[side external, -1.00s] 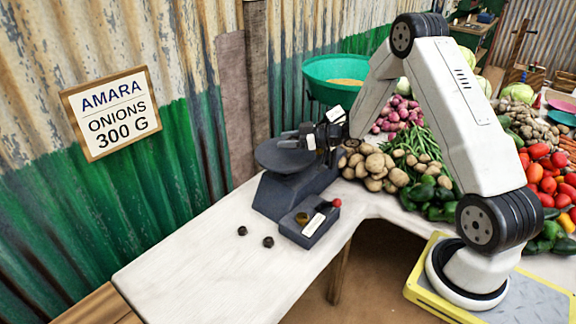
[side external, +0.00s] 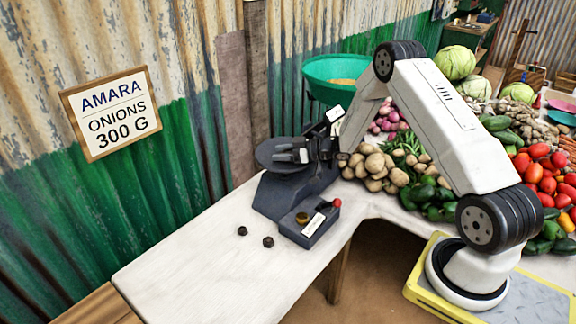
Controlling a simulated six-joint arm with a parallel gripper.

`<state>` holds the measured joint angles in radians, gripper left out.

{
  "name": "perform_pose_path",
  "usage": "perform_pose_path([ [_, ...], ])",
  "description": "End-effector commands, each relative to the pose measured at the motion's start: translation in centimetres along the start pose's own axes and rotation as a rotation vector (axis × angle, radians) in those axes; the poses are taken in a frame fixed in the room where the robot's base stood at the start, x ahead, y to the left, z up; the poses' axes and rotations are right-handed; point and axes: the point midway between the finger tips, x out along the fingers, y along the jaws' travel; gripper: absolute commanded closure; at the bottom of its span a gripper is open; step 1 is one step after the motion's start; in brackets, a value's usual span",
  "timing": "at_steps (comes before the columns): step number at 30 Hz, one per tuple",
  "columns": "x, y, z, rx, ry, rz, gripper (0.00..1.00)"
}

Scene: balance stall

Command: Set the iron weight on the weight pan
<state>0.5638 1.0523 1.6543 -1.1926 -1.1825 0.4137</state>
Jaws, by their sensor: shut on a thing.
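The weight pan (side external: 263,153) is a dark round dish on top of the dark grey balance (side external: 283,194), at the back of the white counter. My gripper (side external: 288,154) is low over the right part of this pan, with its fingers pointing left. It is shut on the iron weight, a small dark piece that hardly stands out from the dark fingers and pan. I cannot tell whether the weight touches the pan.
Two small dark pieces (side external: 242,231) (side external: 268,242) lie on the counter (side external: 200,265). A dark box (side external: 310,222) with a brass weight and red knob stands before the balance. A green bowl (side external: 332,75) is behind. Potatoes (side external: 376,165) lie right. The front-left counter is clear.

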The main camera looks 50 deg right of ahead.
Motion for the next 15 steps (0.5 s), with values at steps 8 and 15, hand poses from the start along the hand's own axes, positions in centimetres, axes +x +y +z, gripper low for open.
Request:
perform_pose_path([
  [8, 0.10, 0.06, 0.44, -0.002, 0.003, 0.001, 1.00],
  [15, 0.15, 0.06, 0.69, -0.002, 0.003, 0.001, 1.00],
])
